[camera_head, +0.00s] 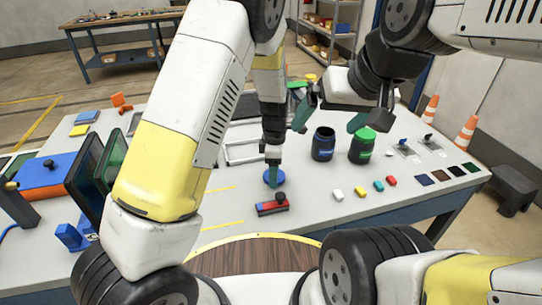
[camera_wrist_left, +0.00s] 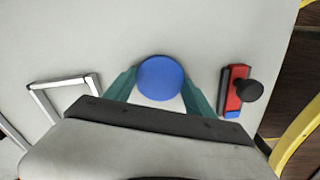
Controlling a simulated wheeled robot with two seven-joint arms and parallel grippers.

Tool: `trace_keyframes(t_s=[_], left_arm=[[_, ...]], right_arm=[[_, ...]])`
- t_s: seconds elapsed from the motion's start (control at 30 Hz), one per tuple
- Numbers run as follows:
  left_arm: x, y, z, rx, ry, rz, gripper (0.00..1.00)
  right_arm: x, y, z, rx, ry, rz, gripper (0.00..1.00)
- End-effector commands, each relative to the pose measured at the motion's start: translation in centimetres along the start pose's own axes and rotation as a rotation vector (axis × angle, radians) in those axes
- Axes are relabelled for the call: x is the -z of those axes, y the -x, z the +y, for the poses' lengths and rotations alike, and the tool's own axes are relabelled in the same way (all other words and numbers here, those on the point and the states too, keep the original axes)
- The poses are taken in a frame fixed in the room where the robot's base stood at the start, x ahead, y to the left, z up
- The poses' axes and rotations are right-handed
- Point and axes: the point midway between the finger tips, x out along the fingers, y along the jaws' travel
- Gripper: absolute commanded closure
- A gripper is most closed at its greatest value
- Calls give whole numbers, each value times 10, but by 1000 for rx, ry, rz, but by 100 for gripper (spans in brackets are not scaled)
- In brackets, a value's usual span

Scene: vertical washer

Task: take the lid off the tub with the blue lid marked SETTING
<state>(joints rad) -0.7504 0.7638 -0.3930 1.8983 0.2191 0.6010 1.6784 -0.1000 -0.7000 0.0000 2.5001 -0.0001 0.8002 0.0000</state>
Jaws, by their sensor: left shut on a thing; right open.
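The blue lid (camera_head: 272,180) is between the fingertips of my left gripper (camera_head: 273,178), low over the white table or on it; I cannot tell which. The left wrist view shows the round blue lid (camera_wrist_left: 160,78) with a teal finger on either side of it, the gripper (camera_wrist_left: 160,92) shut on it. A dark tub (camera_head: 323,146) with a blue label stands upright with its top uncovered; its lettering is too small to read. My right gripper (camera_head: 330,118) is open, its teal fingers spread above and behind the dark tub.
A green-lidded tub (camera_head: 362,146) stands just right of the dark tub. A red block with a black knob (camera_head: 271,207) lies in front of the lid. Small coloured blocks (camera_head: 378,186) lie to the right. A pale frame (camera_head: 246,151) lies behind the lid.

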Motion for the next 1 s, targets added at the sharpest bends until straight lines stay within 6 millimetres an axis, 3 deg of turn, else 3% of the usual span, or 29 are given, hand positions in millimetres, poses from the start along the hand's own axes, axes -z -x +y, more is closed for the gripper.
trace_keyframes(t_s=[0.03, 0.07, 0.17, 0.57, 0.67, 1.0], left_arm=[[0, -2, 0, 1, 0, 0, 86], [0, -2, 0, 0, 0, 0, 35], [0, -2, 0, 0, 0, 0, 15], [0, 4, 0, 0, -1, -1, 15], [-1, 17, 1, -4, -2, -2, 15], [-1, 89, 1, -4, -2, -2, 15]], right_arm=[[0, 0, 0, 0, 0, 0, 5], [0, 0, 0, 0, 0, 0, 5], [0, 0, 0, 0, 0, 0, 5], [0, 0, 0, 0, 0, 0, 5], [0, 0, 0, 0, 0, 0, 5], [0, 0, 0, 0, 0, 0, 5]])
